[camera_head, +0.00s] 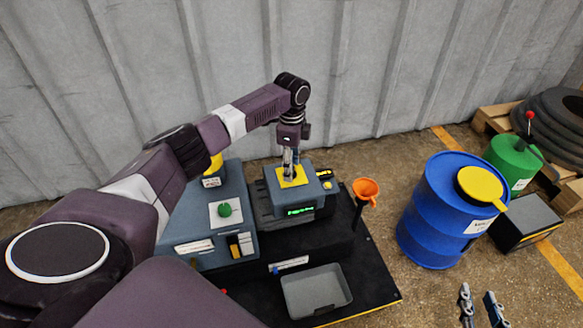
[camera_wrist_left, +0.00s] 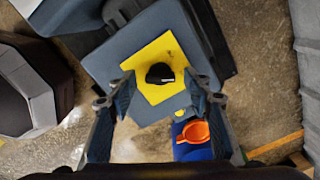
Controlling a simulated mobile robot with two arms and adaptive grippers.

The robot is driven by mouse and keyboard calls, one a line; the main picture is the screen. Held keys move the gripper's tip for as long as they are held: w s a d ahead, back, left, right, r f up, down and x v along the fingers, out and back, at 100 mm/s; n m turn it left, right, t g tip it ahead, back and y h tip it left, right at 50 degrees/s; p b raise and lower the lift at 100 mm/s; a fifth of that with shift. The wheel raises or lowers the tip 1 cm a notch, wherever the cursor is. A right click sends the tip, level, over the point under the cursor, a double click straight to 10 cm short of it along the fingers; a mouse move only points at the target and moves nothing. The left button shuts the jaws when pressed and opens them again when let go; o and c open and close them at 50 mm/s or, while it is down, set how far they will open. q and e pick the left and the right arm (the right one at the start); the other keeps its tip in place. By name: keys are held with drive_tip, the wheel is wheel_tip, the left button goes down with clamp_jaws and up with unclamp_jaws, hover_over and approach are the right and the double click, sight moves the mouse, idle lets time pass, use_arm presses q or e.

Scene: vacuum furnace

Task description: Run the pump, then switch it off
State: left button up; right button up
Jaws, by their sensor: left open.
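A small grey-blue unit (camera_head: 273,197) with a lit green display (camera_head: 300,211) stands on the black platform; I cannot tell for sure that it is the pump. Its top carries a yellow plate (camera_head: 302,181), also in the left wrist view (camera_wrist_left: 150,92). A black knob (camera_wrist_left: 160,74) sits on that plate. My left gripper (camera_head: 289,178) points down over the plate. In the left wrist view its fingers (camera_wrist_left: 160,88) are apart, with the knob between them in the picture; contact cannot be told. My right gripper (camera_head: 478,294) is open and empty at the bottom right.
A larger blue-grey cabinet (camera_head: 195,222) with a green knob (camera_head: 225,210) stands left of the unit. An orange funnel (camera_head: 366,189) stands to its right. A grey tray (camera_head: 348,296) lies in front. A blue drum (camera_head: 430,220) and a green canister (camera_head: 504,157) stand further right.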

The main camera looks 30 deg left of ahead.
use_arm(q)
drive_tip(key=shift+f, duration=0.1)
use_arm(e)
drive_tip(key=shift+w+r, duration=0.15)
drive_tip(key=shift+r, duration=0.1)
